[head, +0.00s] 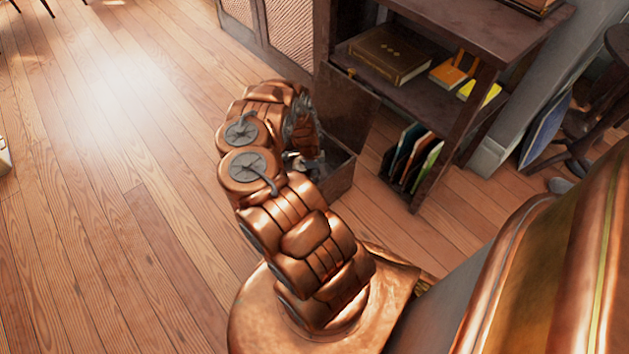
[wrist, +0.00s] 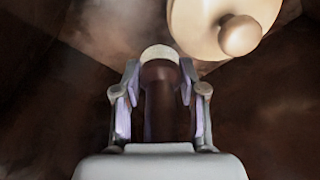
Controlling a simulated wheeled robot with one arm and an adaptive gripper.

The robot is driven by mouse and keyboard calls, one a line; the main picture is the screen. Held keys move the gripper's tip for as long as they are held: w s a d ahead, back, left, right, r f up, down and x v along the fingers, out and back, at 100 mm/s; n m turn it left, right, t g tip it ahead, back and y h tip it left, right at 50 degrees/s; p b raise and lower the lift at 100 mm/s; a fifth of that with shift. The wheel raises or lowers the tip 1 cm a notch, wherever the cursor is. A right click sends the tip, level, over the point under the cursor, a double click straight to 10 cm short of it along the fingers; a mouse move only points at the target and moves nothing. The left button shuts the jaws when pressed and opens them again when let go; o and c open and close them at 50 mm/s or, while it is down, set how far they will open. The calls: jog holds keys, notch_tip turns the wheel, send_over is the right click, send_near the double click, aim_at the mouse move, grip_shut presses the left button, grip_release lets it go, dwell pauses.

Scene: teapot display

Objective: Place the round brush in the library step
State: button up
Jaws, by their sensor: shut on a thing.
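The round brush (wrist: 160,90) shows in the wrist view as a brown handle with a pale rounded end. My gripper (wrist: 160,105) is shut on it, one finger on each side. The library step (head: 340,180) is the dark wooden, box-like piece just right of my wrist in the head view. My gripper (head: 308,163) is at its open top there, mostly hidden by my arm, and the brush cannot be made out. In the wrist view dark wooden walls (wrist: 275,110) surround the gripper. Whether the brush touches the bottom cannot be told.
A cream round thing with a knob (wrist: 238,35) lies close by, beyond the brush to the right. A dark shelf (head: 440,95) with a brown book (head: 390,55), yellow books and upright folders (head: 410,158) stands right of the step. Wooden floor at left is clear.

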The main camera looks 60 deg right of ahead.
jog(key=shift+f+b, duration=0.9)
jog(key=shift+f, duration=1.05)
jog(key=shift+f, duration=0.2)
jog(key=o, duration=0.9)
jog(key=shift+r, duration=0.1)
jog(key=r+p, duration=0.1)
jog(key=r, duration=0.3)
jog(key=w+r+p, duration=0.1)
jog(key=r+p, duration=0.1)
jog(key=r, duration=0.2)
jog(key=a+r+p, duration=0.1)
jog(key=r+p, duration=0.1)
jog(key=r, duration=0.2)
jog(key=shift+w, duration=0.25)
jog(key=shift+r+p, duration=0.1)
jog(key=shift+p, duration=0.25)
